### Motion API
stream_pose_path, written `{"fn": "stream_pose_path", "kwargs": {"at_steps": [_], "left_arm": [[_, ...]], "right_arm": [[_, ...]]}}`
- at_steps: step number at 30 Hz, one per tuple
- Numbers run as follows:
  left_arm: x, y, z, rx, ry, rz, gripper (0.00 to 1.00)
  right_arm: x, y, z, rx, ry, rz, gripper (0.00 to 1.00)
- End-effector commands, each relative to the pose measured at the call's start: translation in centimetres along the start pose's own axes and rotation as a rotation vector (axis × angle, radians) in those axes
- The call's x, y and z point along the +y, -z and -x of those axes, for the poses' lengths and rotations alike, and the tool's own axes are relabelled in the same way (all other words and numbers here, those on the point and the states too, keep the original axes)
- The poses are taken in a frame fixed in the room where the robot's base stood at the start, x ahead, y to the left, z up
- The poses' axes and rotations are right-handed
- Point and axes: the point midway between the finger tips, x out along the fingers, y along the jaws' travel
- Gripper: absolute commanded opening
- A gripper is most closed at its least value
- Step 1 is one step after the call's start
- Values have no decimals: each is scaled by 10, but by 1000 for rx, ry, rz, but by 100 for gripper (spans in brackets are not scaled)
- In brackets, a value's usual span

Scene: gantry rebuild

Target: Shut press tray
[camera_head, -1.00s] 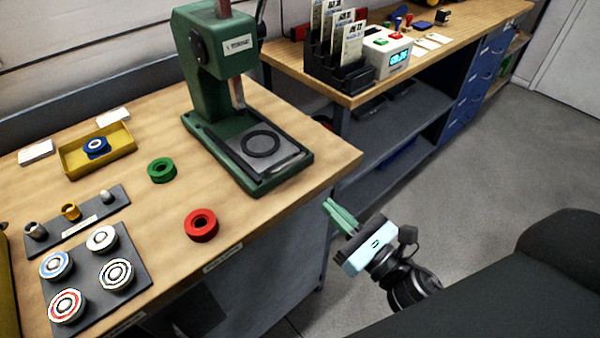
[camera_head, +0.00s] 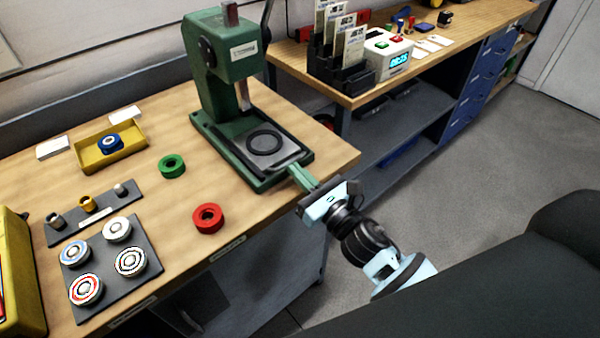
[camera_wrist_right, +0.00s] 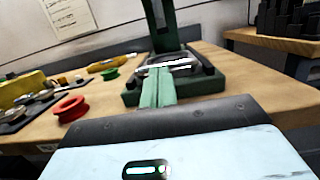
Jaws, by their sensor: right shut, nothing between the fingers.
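The green press (camera_head: 222,75) stands at the right end of the wooden table. Its grey tray (camera_head: 268,146), with a black ring (camera_head: 265,142) on it, lies over the front of the press base. My right gripper (camera_head: 294,169) is shut and empty, its green fingers at the front edge of the press base, close to the tray. In the right wrist view the fingers (camera_wrist_right: 158,74) point at the tray front (camera_wrist_right: 170,64); I cannot tell whether they touch it. My left gripper is not in view.
A red ring (camera_head: 208,218) and a green ring (camera_head: 172,166) lie left of the press. A yellow bin (camera_head: 128,150) and a dark mat (camera_head: 112,293) with several round pieces are farther left. A second bench (camera_head: 350,97) stands behind right. The floor at right is clear.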

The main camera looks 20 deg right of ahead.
Motion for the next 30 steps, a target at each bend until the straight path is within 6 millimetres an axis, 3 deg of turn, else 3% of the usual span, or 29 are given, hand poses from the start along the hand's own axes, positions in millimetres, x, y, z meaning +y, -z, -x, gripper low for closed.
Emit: {"fn": "stream_pose_path", "kwargs": {"at_steps": [5,15,30], "left_arm": [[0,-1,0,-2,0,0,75],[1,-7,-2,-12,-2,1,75],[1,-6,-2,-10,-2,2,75]], "right_arm": [[0,1,-5,-1,0,0,0],[0,8,-38,0,1,0,0],[-3,8,-38,0,0,0,0]]}}
